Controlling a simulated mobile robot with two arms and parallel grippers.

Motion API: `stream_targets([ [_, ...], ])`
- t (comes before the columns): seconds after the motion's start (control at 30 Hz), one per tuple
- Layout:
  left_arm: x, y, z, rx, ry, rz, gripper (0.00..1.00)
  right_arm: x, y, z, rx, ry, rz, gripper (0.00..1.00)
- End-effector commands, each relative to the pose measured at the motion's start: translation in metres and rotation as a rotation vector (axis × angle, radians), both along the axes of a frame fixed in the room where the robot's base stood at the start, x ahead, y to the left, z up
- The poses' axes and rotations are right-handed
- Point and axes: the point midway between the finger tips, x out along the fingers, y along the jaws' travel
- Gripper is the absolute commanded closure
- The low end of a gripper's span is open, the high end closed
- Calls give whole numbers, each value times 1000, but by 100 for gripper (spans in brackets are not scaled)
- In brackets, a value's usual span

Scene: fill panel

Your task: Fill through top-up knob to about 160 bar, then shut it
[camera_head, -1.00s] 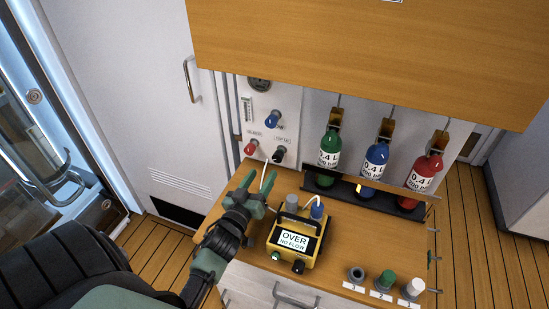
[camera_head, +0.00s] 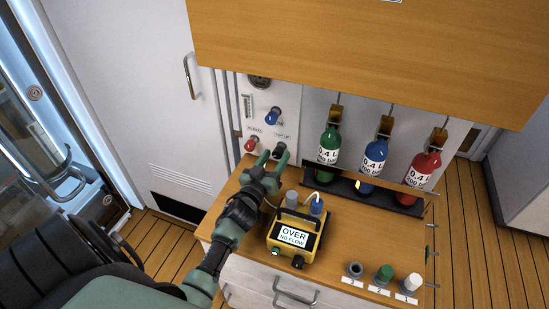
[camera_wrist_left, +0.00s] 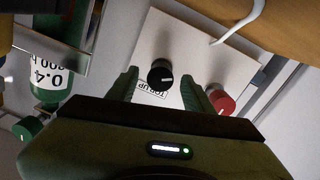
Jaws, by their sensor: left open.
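The black top-up knob (camera_head: 279,149) is at the lower right of the white fill panel (camera_head: 292,100). My open, empty left gripper (camera_head: 271,157) is just in front of it. In the left wrist view the knob (camera_wrist_left: 160,73) shows between the two finger tips (camera_wrist_left: 159,79), with its label below it; no finger visibly touches it. A white mark shows on the knob's face. A round gauge (camera_head: 259,82) at the panel's top is partly cut off by the wooden cabinet, and its reading is illegible. My right gripper is not in view.
A red knob (camera_head: 251,145) sits left of the black one, and a blue knob (camera_head: 272,116) above. Green, blue and red bottles (camera_head: 375,157) stand at right. A yellow meter (camera_head: 296,236) reading "OVER NO FLOW" stands on the wooden counter (camera_head: 345,240) near my wrist.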

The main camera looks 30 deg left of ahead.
Motion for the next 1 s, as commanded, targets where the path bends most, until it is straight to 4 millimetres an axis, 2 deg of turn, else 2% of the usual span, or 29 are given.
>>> stream_targets([
  [0.07, 0, 0, 0, 0, 0, 0, 51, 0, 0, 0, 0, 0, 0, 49],
  [0.23, 0, 0, 0, 0, 0, 0, 99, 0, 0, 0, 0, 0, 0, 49],
  [0.67, -1, 0, 0, 65, 15, 0, 100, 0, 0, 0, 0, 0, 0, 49],
  [1.0, -1, -1, 0, 317, 78, 0, 100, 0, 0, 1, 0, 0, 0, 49],
])
